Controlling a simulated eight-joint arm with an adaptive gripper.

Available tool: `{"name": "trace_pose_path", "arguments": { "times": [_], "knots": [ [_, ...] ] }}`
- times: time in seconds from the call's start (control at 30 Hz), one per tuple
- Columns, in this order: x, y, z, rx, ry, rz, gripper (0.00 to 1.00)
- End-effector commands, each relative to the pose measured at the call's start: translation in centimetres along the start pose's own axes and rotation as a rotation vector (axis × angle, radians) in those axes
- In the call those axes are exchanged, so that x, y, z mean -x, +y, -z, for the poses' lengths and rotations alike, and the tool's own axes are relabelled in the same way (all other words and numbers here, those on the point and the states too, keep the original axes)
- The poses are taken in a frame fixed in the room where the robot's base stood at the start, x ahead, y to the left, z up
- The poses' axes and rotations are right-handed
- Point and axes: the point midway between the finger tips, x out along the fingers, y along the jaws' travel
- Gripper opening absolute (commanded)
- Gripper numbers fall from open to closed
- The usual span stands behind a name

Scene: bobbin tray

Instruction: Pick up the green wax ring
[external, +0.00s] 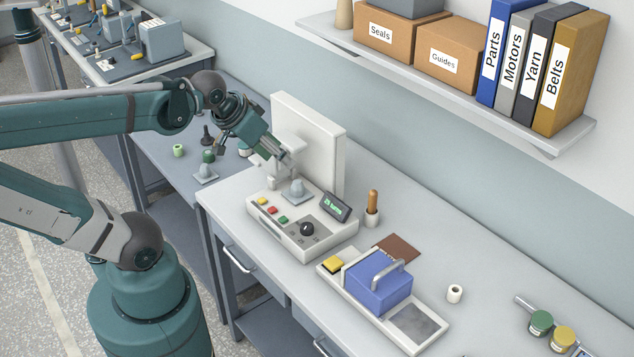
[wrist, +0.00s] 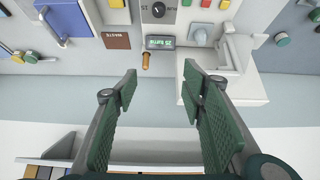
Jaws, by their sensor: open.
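A small light green ring (external: 178,150), which looks like the green wax ring, stands on the grey side table in the external view. I cannot pick it out in the wrist view. My gripper (external: 266,153) is well to the right of it, above the left end of the white winding machine. In the wrist view my gripper (wrist: 161,82) has its two green-padded fingers wide apart, with nothing between them.
The white machine (external: 318,243) has an upright panel, coloured buttons and a display. A dark green piece (external: 208,156) sits by a grey cone near the ring. A blue block with a handle (external: 378,287), a wooden-handled tool (external: 372,202) and a white ring (external: 454,293) stand right. A loaded shelf (external: 480,91) hangs above.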

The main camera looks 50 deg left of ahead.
Motion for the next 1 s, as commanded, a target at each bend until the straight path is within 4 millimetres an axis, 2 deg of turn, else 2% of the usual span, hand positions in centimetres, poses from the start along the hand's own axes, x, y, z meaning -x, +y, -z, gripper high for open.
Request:
{"name": "trace_pose_path", "arguments": {
  "times": [0.23, 0.47, 1.0],
  "knots": [
    [-0.8, -2.3, 2.3, 0.056, -0.029, 0.03, 0.41],
    [-2.0, -5.6, 5.0, 0.13, -0.067, 0.067, 0.41],
    [-6.0, -15.2, 10.3, 0.313, -0.156, 0.148, 0.41]
  ]
}}
